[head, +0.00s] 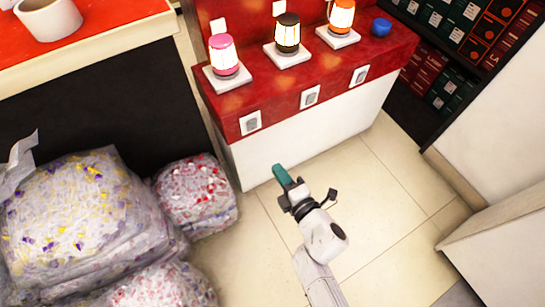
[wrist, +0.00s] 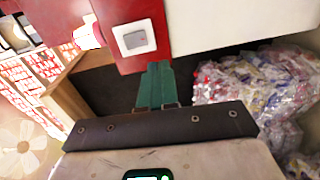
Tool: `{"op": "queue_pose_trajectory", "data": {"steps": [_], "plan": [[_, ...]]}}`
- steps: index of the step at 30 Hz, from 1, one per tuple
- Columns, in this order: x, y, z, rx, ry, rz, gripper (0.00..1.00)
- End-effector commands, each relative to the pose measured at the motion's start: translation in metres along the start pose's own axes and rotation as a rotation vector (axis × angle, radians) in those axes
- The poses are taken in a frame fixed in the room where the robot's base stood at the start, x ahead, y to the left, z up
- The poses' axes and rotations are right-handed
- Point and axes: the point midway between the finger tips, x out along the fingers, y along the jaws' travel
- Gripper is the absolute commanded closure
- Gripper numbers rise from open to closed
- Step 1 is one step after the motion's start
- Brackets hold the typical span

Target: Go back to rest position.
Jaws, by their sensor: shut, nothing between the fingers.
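My gripper (head: 280,172) has green fingers and hangs in front of the white base of a red-topped counter (head: 300,88), over the tiled floor. In the wrist view the green fingers (wrist: 157,85) are together and empty. A white switch plate (wrist: 134,39) on the red counter front shows just beyond the fingertips there. I cannot tell how large the gap to the counter is. My arm reaches up from the bottom of the head view.
Bags of shredded paper (head: 85,215) fill the lower left. Tiled floor (head: 385,215) is clear at right.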

Motion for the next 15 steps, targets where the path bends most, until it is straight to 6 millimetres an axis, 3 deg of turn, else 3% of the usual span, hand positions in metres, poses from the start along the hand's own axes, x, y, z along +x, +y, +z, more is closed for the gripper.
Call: {"op": "queue_pose_trajectory", "data": {"steps": [5,15], "plan": [[-0.0132,-0.0030,0.0000,-0.001,0.000,0.000,1.00],[-0.0145,-0.0034,0.0000,-0.001,0.000,0.001,1.00]]}}
